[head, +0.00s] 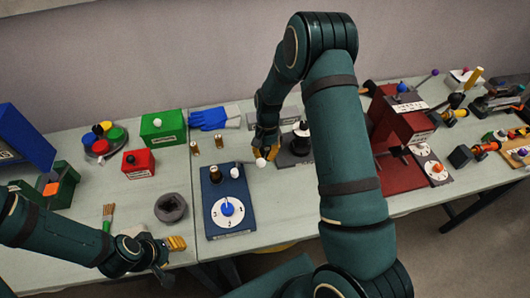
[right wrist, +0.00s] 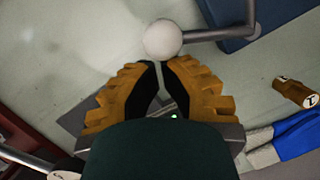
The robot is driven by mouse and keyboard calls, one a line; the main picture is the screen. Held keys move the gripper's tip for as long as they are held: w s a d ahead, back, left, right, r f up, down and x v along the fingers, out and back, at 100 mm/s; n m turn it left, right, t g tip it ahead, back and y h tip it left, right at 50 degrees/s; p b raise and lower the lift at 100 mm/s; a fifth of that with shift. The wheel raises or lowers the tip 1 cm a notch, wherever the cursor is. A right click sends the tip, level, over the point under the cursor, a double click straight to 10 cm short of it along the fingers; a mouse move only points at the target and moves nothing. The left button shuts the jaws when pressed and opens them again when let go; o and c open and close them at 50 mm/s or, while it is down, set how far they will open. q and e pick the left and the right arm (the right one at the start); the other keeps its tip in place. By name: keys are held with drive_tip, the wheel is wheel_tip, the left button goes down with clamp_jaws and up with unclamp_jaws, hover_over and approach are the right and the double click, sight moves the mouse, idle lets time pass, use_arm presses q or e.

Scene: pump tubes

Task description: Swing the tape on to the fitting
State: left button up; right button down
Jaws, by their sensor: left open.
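A white ball (head: 261,162) sits on the end of a thin grey arm that reaches from the blue dial board (head: 229,222). In the right wrist view the ball (right wrist: 163,38) lies just beyond my fingertips, and the grey arm (right wrist: 215,33) runs right to the blue board. My right gripper (head: 264,152) points down beside the ball; in the wrist view its fingertips (right wrist: 161,65) come together with nothing seen between them. Whether it touches the ball is unclear. My left gripper (head: 172,258) is open and empty at the front left. I cannot pick out a tape or fitting for certain.
Brass pieces (head: 194,148), blue gloves (head: 210,119), and a grey ring-shaped cup (head: 170,207) are to the left. A red machine (head: 400,125) stands right, behind my right arm.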

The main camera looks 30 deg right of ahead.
drive_tip(key=s+m, duration=0.1)
drive_tip(key=s+a+m, duration=0.1)
drive_tip(key=m, duration=0.1)
drive_tip(key=shift+s+a+m+t+y, duration=0.3)
drive_tip(key=shift+s+m+t, duration=0.1)
use_arm(q)
drive_tip(key=shift+r, duration=0.15)
use_arm(e)
drive_tip(key=shift+s+a+m+t, duration=0.15)
drive_tip(key=shift+s+a+m, duration=0.3)
drive_tip(key=shift+m, duration=0.3)
drive_tip(key=shift+s+a+m+t, duration=0.15)
drive_tip(key=shift+s+a+m, duration=0.25)
drive_tip(key=shift+m, duration=0.35)
drive_tip(key=shift+a, duration=0.1)
use_arm(q)
drive_tip(key=shift+r, duration=0.1)
use_arm(e)
drive_tip(key=shift+r, duration=0.1)
